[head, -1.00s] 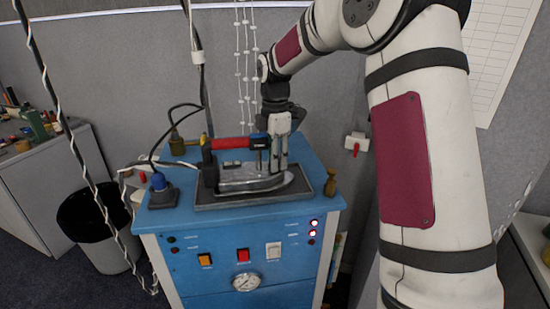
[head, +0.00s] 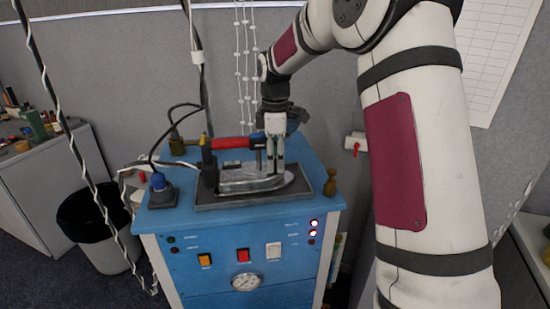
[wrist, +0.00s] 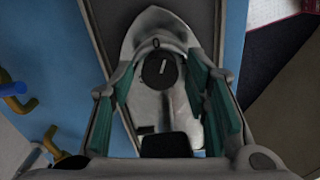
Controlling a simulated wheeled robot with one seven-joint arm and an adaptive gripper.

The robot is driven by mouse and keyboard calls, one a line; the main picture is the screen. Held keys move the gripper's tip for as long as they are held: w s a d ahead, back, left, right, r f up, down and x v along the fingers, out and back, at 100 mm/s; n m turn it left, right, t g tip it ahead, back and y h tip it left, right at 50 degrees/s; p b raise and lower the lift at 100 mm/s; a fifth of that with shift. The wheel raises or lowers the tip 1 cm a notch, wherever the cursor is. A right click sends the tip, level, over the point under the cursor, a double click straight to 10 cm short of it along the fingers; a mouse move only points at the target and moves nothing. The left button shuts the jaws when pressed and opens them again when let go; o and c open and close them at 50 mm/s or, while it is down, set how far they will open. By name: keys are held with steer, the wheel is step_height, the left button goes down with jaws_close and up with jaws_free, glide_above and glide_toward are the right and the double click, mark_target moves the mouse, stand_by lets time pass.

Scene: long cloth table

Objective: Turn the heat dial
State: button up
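The heat dial (wrist: 159,71) is a round black knob with a short white mark on top of the silver iron (wrist: 158,30). In the wrist view it lies between the two teal-padded fingers of my gripper (wrist: 160,80), with a gap on each side. My gripper (head: 275,160) points down over the iron, open. The fingers hide the dial in the head view. I cannot tell how far the fingertips are above the iron.
The iron's dark tray (head: 232,204) sits on a blue steam unit (head: 205,225) with a gauge and switches on its front. A small brown bottle-shaped piece (head: 330,184) stands right of the tray. A blue-topped fitting (head: 160,188) and cables are at the left.

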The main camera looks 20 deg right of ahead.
mark_target(275, 161)
steer(key=shift+r, duration=0.15)
step_height(275, 161, up, 12)
stand_by(0.7)
